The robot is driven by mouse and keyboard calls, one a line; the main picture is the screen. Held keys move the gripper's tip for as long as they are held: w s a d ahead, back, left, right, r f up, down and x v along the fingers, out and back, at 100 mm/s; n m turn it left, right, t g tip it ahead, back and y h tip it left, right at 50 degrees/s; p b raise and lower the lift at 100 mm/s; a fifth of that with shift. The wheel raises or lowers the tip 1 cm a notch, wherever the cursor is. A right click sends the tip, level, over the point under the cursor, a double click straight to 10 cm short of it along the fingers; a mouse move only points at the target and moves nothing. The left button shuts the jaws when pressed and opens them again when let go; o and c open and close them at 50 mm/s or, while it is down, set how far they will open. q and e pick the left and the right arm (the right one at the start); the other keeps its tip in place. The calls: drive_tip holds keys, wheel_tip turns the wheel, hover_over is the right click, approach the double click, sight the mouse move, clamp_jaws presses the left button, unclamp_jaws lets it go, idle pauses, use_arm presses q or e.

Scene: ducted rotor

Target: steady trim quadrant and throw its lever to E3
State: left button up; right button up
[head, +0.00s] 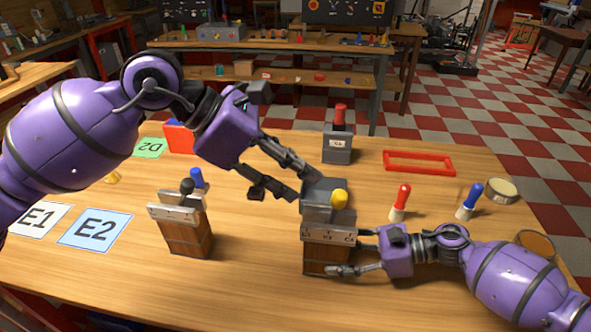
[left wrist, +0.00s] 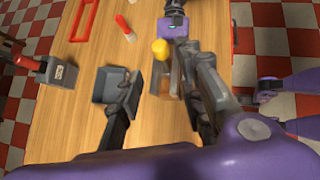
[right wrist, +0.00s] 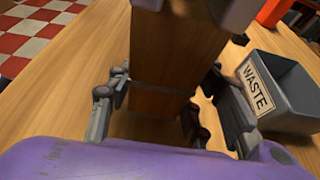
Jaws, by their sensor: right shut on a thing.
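A wooden quadrant block (head: 327,258) with a pale marked plate on top and a yellow lever knob (head: 339,198) stands upright at the table's front middle. The plate's marks are too small to read. My right gripper (right wrist: 165,105) is shut on the block's wooden body, with a finger on each side. My left gripper (head: 305,187) is open and empty, above and behind the block, close to the yellow knob. In the left wrist view the knob (left wrist: 160,48) shows just beyond the gap between the fingertips, apart from both. A similar wooden block (head: 186,236) with a dark knob stands to the left.
A grey WASTE bin (right wrist: 280,90) sits right behind the held block, under the left fingers. A grey box with a red handle (head: 338,150), a red frame (head: 418,162), and red (head: 402,202) and blue (head: 469,201) pegs stand around. E1 and E2 (head: 95,229) cards lie left.

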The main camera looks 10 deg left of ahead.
use_arm(q)
drive_tip(key=shift+s+f+n+h, duration=0.25)
drive_tip(key=shift+f+n+h, duration=0.15)
drive_tip(key=shift+f+n, duration=0.15)
drive_tip(key=c, duration=0.5)
drive_tip(key=n+h, duration=0.1)
drive_tip(key=n, duration=0.1)
drive_tip(key=s+a+f+n+h, duration=0.1)
drive_tip(key=n, duration=0.1)
drive_tip(key=a+f+n+g+h, duration=0.1)
drive_tip(key=n, duration=0.1)
drive_tip(key=shift+s+a+n, duration=0.1)
drive_tip(key=shift+s+n, duration=0.15)
clamp_jaws()
drive_tip(key=n+t+h, duration=0.3)
drive_tip(key=n, duration=0.7)
approach(338, 198)
drive_tip(key=w+d+f, duration=0.2)
drive_tip(key=w+d, duration=0.1)
drive_tip(key=d, duration=0.2)
drive_tip(key=shift+d, duration=0.25)
drive_tip(key=shift+s+d+r, duration=0.1)
drive_tip(key=shift+d, duration=0.95)
drive_tip(key=shift+d+r, duration=0.1)
drive_tip(key=shift+d, duration=1)
